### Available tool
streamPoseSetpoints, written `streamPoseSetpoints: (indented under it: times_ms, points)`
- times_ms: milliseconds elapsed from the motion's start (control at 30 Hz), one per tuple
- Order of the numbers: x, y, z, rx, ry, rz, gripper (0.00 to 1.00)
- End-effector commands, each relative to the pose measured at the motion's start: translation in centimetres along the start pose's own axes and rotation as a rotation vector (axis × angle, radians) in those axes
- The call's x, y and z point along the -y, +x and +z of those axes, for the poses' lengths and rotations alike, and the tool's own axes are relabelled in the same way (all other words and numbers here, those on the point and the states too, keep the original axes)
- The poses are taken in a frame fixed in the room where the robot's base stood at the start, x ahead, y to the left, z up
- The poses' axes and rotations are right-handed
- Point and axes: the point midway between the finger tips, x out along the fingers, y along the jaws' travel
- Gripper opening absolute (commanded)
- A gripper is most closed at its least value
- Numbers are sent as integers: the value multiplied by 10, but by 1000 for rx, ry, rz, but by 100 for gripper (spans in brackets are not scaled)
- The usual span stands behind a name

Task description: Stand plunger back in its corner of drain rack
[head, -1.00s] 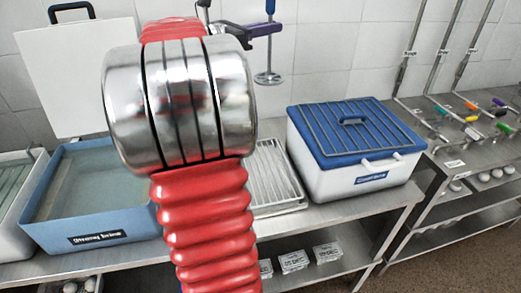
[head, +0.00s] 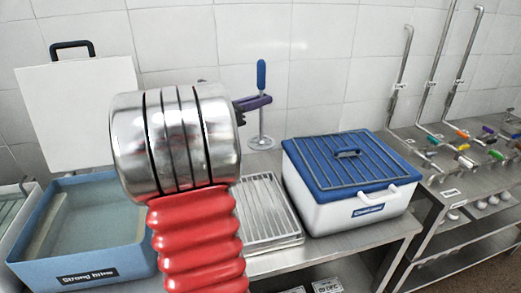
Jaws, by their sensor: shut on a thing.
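The plunger has a blue handle (head: 261,76), a thin metal shaft and a round metal disc (head: 262,142) at its foot. It is upright in the head view, against the tiled wall. My gripper (head: 260,102), with purple and dark parts, is shut on the plunger at its shaft below the handle. My arm hides part of the gripper's near side. The drain rack (head: 268,212) is a slatted metal tray on the bench. The disc appears just beyond the rack's far edge; I cannot tell its height above the bench. My arm covers the rack's left side.
A blue tub marked Strong brine (head: 88,272) stands left of the rack. A white box (head: 350,212) with a blue lid and wire grid stands close to its right. A white board (head: 78,115) leans at the back left. Taps (head: 465,150) line the right bench.

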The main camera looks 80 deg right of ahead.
Motion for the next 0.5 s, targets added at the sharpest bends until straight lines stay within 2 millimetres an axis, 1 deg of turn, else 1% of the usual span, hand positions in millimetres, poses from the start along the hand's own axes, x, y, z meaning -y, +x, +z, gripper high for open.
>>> streamPoseSetpoints:
  times_ms: [33, 100, 500]
  points:
    - [0, 0, -10, 0, -4, 0, 0]
    - [0, 0, -23, 0, -5, 0, 0]
    - [-1, -1, -98, 1, -4, 2, 0]
